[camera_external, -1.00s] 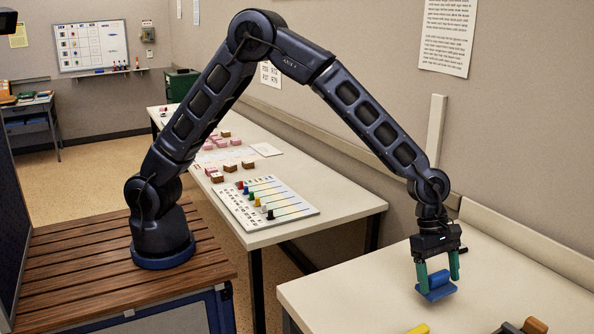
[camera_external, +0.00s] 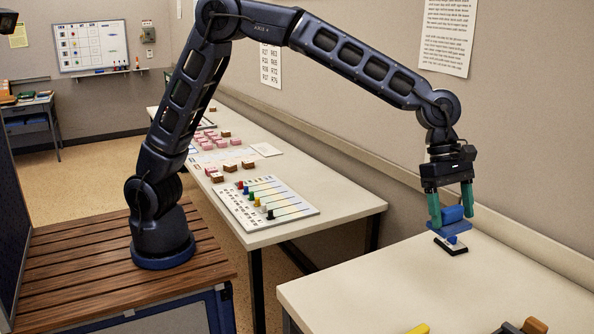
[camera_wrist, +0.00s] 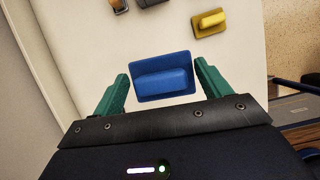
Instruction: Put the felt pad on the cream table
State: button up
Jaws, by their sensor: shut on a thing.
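A blue pad with a raised ridge on top (camera_external: 452,227), which I take to be the felt pad, is held by my gripper (camera_external: 451,208). My gripper is shut on it. In the wrist view the blue pad (camera_wrist: 163,80) sits between the two green fingers of my gripper (camera_wrist: 163,88). The pad is above the cream table (camera_external: 390,285) at the right front.
A yellow handled pad (camera_wrist: 209,21) and a dark grey item lie on the same table, with an orange-brown item (camera_external: 534,326) at its front edge. A second long table (camera_external: 325,190) carries a pegboard (camera_external: 264,204) and pink and brown blocks. The wall stands close behind.

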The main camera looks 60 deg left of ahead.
jog(key=w+a+f+n+t+y, duration=0.1)
jog(key=w+a+f+n, duration=0.2)
jog(key=w+a, duration=0.75)
jog(key=w+a+f+n+t, duration=0.15)
jog(key=w+a+n, duration=0.4)
jog(key=a, duration=0.75)
jog(key=w+a+f+n+t+y, duration=0.1)
jog(key=w+a+f+n, duration=0.15)
jog(key=w+a, duration=0.85)
jog(key=w+a+f+n+t, duration=0.1)
jog(key=w+a+n, duration=0.1)
jog(key=a, duration=0.7)
jog(key=w+a+f+n, duration=0.1)
jog(key=w+a, duration=0.1)
jog(key=a, duration=0.8)
jog(key=n+y, duration=0.6)
jog(key=n, duration=0.8)
send_over(283, 170)
jog(key=s, duration=0.1)
jog(key=shift+g, duration=0.45)
jog(key=f, duration=2)
jog(key=shift+s+d+f, duration=0.1)
jog(key=shift+d+f, duration=0.3)
jog(key=shift+f, duration=0.1)
